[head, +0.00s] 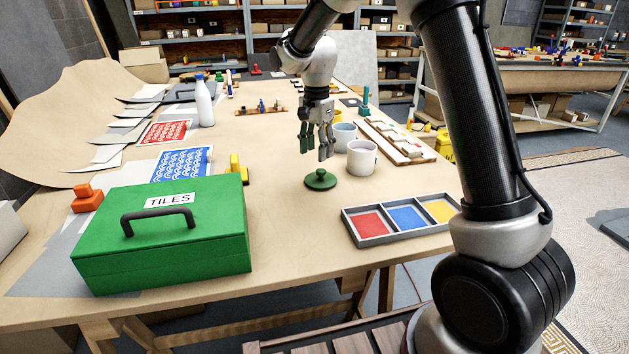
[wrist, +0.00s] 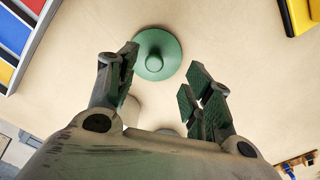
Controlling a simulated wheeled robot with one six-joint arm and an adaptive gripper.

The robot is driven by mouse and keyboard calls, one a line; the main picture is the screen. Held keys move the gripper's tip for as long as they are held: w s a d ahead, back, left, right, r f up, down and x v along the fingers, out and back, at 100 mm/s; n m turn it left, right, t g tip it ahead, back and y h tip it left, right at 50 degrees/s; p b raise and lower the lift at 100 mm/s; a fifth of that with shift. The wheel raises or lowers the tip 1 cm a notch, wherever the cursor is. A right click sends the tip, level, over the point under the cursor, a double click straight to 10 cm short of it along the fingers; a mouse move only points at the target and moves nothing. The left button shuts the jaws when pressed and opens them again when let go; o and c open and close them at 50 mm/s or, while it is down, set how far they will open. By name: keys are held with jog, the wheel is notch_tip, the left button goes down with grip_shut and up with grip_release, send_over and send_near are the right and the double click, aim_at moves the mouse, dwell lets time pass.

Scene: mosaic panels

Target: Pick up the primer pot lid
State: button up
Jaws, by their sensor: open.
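The primer pot lid (head: 320,180) is a round green disc with a small knob on top. It lies flat on the wooden table, in front of a white pot and a pale blue pot. In the wrist view the lid (wrist: 157,53) shows at the top centre, just beyond the fingertips. My gripper (head: 317,150) is open and empty, above the table and a little above the lid. In the wrist view the green-padded fingers of my gripper (wrist: 163,75) are spread apart, with the lid not between them.
The white pot (head: 361,158) and pale blue pot (head: 344,136) stand close behind the lid. A tray of red, blue and yellow sections (head: 402,241) is at the right. A green TILES box (head: 226,226) is at the left. A yellow object (head: 237,166) lies left of the lid.

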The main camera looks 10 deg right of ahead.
aim_at(321, 170)
jog(key=shift+f+m, duration=0.1)
jog(key=shift+m, duration=0.9)
jog(key=shift+d+f, duration=0.1)
jog(key=shift+f, duration=0.2)
jog(key=f, duration=0.4)
jog(key=d+f, duration=0.1)
jog(key=f, duration=0.2)
jog(key=shift+w+d, duration=0.1)
jog(key=shift+w, duration=0.05)
jog(key=c, duration=1)
